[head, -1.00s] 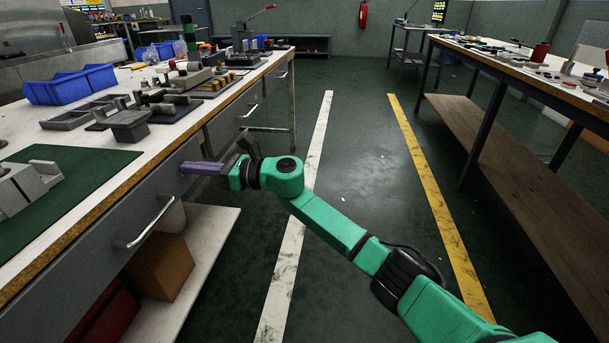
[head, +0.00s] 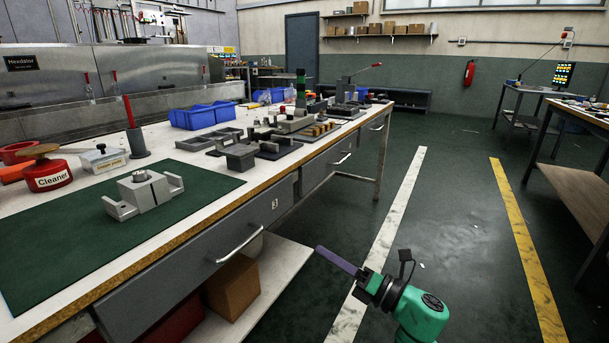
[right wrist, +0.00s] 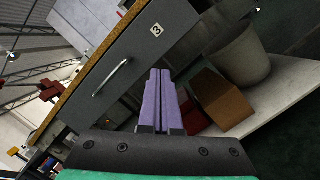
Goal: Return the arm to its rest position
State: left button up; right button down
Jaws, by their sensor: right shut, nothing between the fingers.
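My right gripper (head: 336,261) has purple fingers and a green arm, and shows at the lower middle of the head view. It is shut and empty, over the floor to the right of the workbench (head: 155,236). In the right wrist view its two purple fingers (right wrist: 159,98) lie side by side, pointing toward the bench's drawer front (right wrist: 125,65). The gripper appears apart from the drawer handle (head: 240,245). Most of the right arm is below the picture edge. My left gripper does not show.
A green mat (head: 70,245) with a grey metal fixture (head: 146,195) lies on the bench. A cardboard box (head: 232,287) stands on the lower shelf. Blue bins (head: 203,115) stand farther back. A second table (head: 585,112) is at right. The floor between has free room.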

jog(key=s+a+f+m+g+h, duration=0.1)
jog(key=s+f+m+h, duration=0.3)
jog(key=s+f+m, duration=0.95)
jog(key=s+f+m+g+h, duration=0.1)
jog(key=s+f+m+h, duration=0.6)
jog(key=f+m, duration=1.05)
pick_arm(q)
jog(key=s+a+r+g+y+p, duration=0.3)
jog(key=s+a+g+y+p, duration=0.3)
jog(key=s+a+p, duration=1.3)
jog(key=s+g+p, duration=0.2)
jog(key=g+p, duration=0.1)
jog(key=p, duration=1.4)
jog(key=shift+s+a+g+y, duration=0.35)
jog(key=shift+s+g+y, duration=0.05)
pick_arm(e)
jog(key=s+d+r+m+g+h, duration=0.1)
jog(key=s+d+r+g+h, duration=0.1)
jog(key=s+d, duration=0.8)
jog(key=s+d+r+m+g+h, duration=0.2)
jog(key=s+d+r+g, duration=0.3)
jog(key=s+d, duration=0.5)
jog(key=s+g, duration=0.2)
jog(key=s, duration=0.1)
jog(key=shift+s+r, duration=0.15)
